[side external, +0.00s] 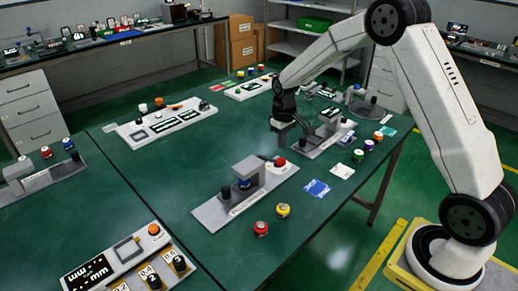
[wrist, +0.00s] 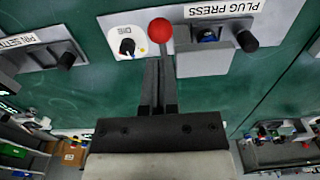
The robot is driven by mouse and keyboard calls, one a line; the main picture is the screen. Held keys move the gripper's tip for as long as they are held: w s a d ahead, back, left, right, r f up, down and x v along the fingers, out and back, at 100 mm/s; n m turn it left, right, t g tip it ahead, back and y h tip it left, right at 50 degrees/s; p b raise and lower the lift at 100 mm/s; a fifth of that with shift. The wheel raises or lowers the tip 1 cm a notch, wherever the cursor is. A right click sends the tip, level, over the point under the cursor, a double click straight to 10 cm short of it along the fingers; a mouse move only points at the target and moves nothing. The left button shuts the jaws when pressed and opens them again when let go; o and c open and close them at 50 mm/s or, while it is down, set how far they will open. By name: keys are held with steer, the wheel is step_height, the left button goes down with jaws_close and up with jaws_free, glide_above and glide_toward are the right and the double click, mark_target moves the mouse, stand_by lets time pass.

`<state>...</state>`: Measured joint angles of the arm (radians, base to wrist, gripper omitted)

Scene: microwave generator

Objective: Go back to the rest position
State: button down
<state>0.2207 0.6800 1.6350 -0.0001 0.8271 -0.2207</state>
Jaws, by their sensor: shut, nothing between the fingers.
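My gripper (side external: 284,136) hangs pointing down above the green table (side external: 190,160), reached out from my base at the right. Its fingers are shut and empty in the wrist view (wrist: 160,68). In the wrist view a red ball-shaped knob (wrist: 160,30) shows just beyond the fingertips, on a light panel with a black dial (wrist: 127,46). The grey plug press (wrist: 218,45) is beside it. In the side view the red knob (side external: 280,162) sits on a grey station (side external: 225,208) in front of my gripper; I cannot tell whether they touch.
Another station (side external: 325,135) stands right of my gripper. A white panel (side external: 155,125) lies at the left. Bare table lies between them.

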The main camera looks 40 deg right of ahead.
steer(key=shift+r, duration=0.15)
steer(key=shift+s+a+r, duration=0.15)
steer(key=shift+s+a, duration=0.1)
steer(key=shift+a, duration=0.05)
steer(key=s+a+r+t, duration=0.1)
steer(key=s+a, duration=0.4)
steer(key=s, duration=0.4)
steer(key=s+a+r+t, duration=0.1)
steer(key=s+a, duration=0.4)
steer(key=s, duration=0.5)
steer(key=shift+s+r+t, duration=0.25)
steer(key=shift+r+t, duration=0.05)
steer(key=shift+r, duration=0.05)
